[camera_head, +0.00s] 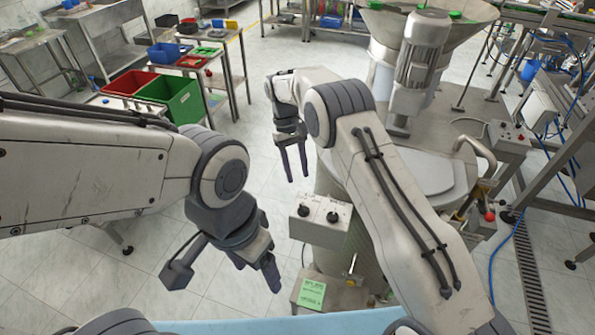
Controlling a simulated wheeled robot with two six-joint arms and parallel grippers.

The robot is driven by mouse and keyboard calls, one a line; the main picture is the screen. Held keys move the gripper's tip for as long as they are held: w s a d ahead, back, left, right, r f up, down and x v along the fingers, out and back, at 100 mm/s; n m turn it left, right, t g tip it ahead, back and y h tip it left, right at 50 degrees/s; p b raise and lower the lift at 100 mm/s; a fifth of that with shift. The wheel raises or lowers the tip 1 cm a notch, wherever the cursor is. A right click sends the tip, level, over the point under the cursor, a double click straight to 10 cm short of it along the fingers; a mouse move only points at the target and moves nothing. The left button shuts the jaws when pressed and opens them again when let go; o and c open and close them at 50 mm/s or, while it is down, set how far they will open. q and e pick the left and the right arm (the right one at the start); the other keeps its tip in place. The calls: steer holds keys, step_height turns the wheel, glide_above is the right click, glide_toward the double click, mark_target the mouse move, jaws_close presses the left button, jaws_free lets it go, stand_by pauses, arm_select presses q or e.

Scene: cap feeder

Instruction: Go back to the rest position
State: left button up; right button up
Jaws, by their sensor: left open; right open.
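My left gripper (256,268) hangs at the lower left of the head view, pointing down over the tiled floor, open and empty. My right gripper (295,165) hangs near the middle of the view, also pointing down, open with its two fingers apart and nothing between them. It is to the left of the feeder machine. My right arm crosses in front of part of that machine and hides some of it.
The cap feeder (440,130) with a grey motor and hopper stands on the right. A control box (318,221) with two knobs is close below my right gripper. A red bin (128,83) and a green bin (172,100) stand at the left. Open floor (272,40) lies beyond.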

steer(key=shift+a, duration=0.15)
steer(key=s+a+r+n+t+y+b, duration=0.1)
steer(key=s+a+r+t+b, duration=0.3)
steer(key=s+r, duration=0.7)
steer(key=s+d+f+y+b, duration=0.1)
steer(key=s+d+f, duration=0.1)
steer(key=s, duration=0.9)
steer(key=s+d+f+n+b, duration=0.1)
steer(key=s+d, duration=0.2)
steer(key=s, duration=0.9)
steer(key=shift+f+n+y, duration=0.3)
steer(key=shift+f+y, duration=0.05)
steer(key=shift+y, duration=0.05)
